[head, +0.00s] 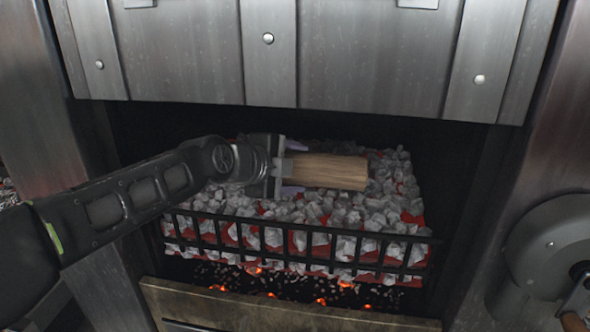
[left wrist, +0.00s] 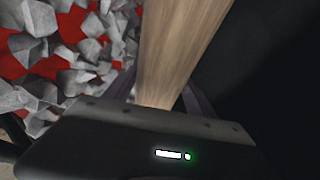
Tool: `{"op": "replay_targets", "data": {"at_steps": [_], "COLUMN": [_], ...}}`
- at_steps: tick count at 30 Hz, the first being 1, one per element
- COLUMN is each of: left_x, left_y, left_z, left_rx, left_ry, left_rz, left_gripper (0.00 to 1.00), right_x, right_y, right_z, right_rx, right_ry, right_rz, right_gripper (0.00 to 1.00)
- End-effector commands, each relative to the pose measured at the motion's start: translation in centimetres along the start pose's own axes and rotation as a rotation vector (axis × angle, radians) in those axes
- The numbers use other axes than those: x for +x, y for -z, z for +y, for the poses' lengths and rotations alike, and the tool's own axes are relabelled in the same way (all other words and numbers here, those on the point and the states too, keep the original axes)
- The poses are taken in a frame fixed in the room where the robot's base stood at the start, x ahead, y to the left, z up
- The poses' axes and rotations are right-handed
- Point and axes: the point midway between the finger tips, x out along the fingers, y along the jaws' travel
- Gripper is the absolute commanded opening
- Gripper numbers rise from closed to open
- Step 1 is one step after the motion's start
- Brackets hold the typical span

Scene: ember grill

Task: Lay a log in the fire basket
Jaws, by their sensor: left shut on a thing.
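A light brown wooden log (head: 330,171) points to the right from my left gripper (head: 287,170) in the head view. The left gripper is shut on the log's near end. The log is level over the grey and red coals in the fire basket (head: 300,236); whether it touches them I cannot tell. In the left wrist view the log (left wrist: 182,45) runs up between the two fingers (left wrist: 160,100), with coals on its left and dark space on its right. My right gripper is in neither view.
A raised metal door (head: 340,50) hangs above the opening. The basket's black bars stand along the front, with a ledge (head: 270,308) below and small glowing embers (head: 321,300) under the basket. A round crank wheel (head: 555,250) is at right. Dark walls close both sides.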

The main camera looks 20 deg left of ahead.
Motion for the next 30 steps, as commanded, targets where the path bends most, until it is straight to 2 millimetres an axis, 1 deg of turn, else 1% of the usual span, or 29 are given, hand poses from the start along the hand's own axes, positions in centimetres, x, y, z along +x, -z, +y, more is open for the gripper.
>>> {"op": "replay_targets", "data": {"at_steps": [1, 2, 3, 11, 17, 18, 25, 30], "left_x": [-0.13, -0.13, -0.13, -0.09, -0.05, 0.08, 0.06, -0.67], "left_y": [0.04, 0.04, 0.04, 0.03, 0.01, -0.03, -0.03, -0.06], "left_z": [-0.32, -0.32, -0.32, -0.21, -0.09, 0.26, 0.24, 0.14], "left_rx": [0.0, 0.0, 0.0, 0.001, 0.0, -0.001, -0.001, -0.001], "left_ry": [0.007, 0.007, 0.007, 0.005, 0.002, -0.006, -0.005, -0.002], "left_rz": [0.0, 0.0, 0.0, 0.0, 0.0, 0.0, 0.0, 0.0], "left_gripper": [0.0, 0.65, 0.69, 0.9, 0.9, 0.9, 0.9, 0.9], "right_x": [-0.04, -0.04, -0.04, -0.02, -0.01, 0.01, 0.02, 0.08], "right_y": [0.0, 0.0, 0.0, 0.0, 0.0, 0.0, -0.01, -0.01], "right_z": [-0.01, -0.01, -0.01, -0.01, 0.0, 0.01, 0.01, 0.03], "right_rx": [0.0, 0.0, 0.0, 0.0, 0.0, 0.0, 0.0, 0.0], "right_ry": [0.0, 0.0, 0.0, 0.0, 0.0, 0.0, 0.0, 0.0], "right_rz": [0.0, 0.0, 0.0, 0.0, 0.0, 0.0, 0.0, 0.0], "right_gripper": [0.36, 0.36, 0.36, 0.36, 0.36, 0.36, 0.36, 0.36]}}
